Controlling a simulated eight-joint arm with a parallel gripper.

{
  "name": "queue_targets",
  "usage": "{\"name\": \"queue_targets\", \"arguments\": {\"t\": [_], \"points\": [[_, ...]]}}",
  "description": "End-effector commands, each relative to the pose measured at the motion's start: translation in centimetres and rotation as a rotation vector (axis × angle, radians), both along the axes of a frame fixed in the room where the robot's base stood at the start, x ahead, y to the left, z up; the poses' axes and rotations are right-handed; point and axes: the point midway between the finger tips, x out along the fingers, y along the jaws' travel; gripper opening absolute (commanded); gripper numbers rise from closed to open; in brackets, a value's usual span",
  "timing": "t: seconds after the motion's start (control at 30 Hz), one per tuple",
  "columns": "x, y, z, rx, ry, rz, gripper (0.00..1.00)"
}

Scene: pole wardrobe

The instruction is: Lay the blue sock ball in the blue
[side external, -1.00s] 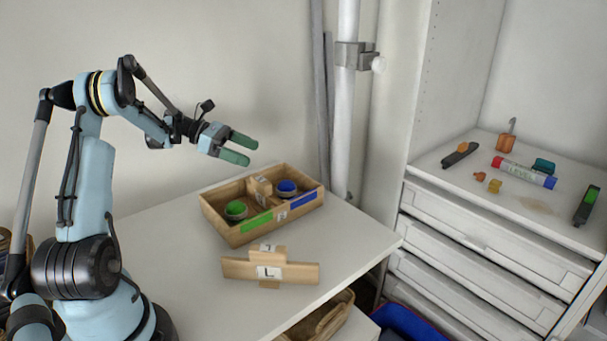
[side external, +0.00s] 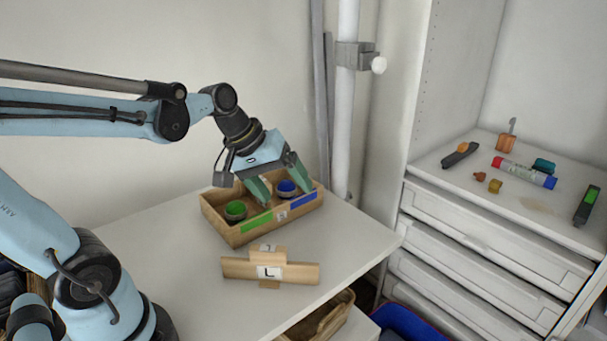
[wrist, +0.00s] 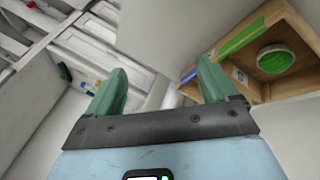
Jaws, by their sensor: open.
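A wooden two-part box (side external: 235,238) stands on the white table. The blue sock ball (side external: 286,186) sits in its right compartment, behind a blue label (side external: 303,200). A green ball (side external: 236,209) sits in the left compartment, behind a green label (side external: 257,222). My gripper (side external: 285,195) is open and points down at the right compartment, its green fingers to either side of the blue ball in the side view. Whether they touch it, I cannot tell. In the wrist view the open fingers (wrist: 160,85) are empty; the green ball (wrist: 276,58) shows, the blue ball does not.
A wooden piece marked L (side external: 300,272) lies in front of the box. A blue container (side external: 402,322) shows partly at the bottom edge, beside an open wooden drawer or tray (side external: 322,318). A white drawer unit (side external: 490,255) with several small items on top stands right. A pole (side external: 345,110) rises behind.

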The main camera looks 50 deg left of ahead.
Motion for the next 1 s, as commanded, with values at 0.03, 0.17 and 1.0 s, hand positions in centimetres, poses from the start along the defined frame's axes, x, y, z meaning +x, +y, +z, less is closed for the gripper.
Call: {"name": "queue_targets", "arguments": {"t": [0.03,0.17,1.0], "points": [[-1.1,-1.0,-0.2,0.081,-0.029,-0.093,0.86],[-2.9,-2.2,-0.8,0.282,-0.105,-0.304,0.86],[-4.4,-3.1,-1.4,0.499,-0.189,-0.531,0.86]]}}
